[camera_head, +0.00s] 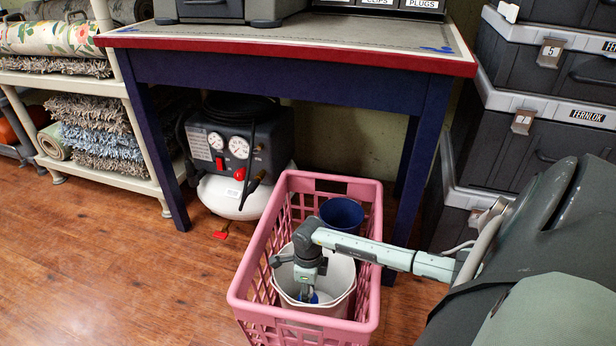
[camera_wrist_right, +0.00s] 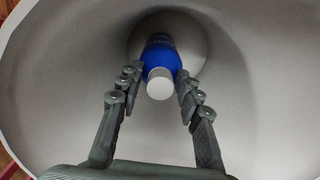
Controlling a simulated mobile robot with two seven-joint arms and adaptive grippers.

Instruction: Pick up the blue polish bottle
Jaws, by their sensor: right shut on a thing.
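The blue polish bottle (camera_wrist_right: 160,57) has a pale round cap and stands inside a white bucket (camera_wrist_right: 60,75). In the right wrist view my right gripper (camera_wrist_right: 160,75) has a finger on each side of the bottle and is shut on it. In the head view the white bucket (camera_head: 343,283) sits in a pink basket (camera_head: 300,328), and my right gripper (camera_head: 308,290) reaches down into it. Only a small blue bit of the bottle (camera_head: 312,298) shows there, low in the bucket. My left gripper is not in view.
A dark blue container (camera_head: 342,212) stands in the basket behind the bucket. A blue table with a red edge (camera_head: 290,47) is just behind, with an air compressor (camera_head: 238,150) under it. Grey toolboxes (camera_head: 545,110) are stacked at right. The wooden floor (camera_head: 110,270) at left is clear.

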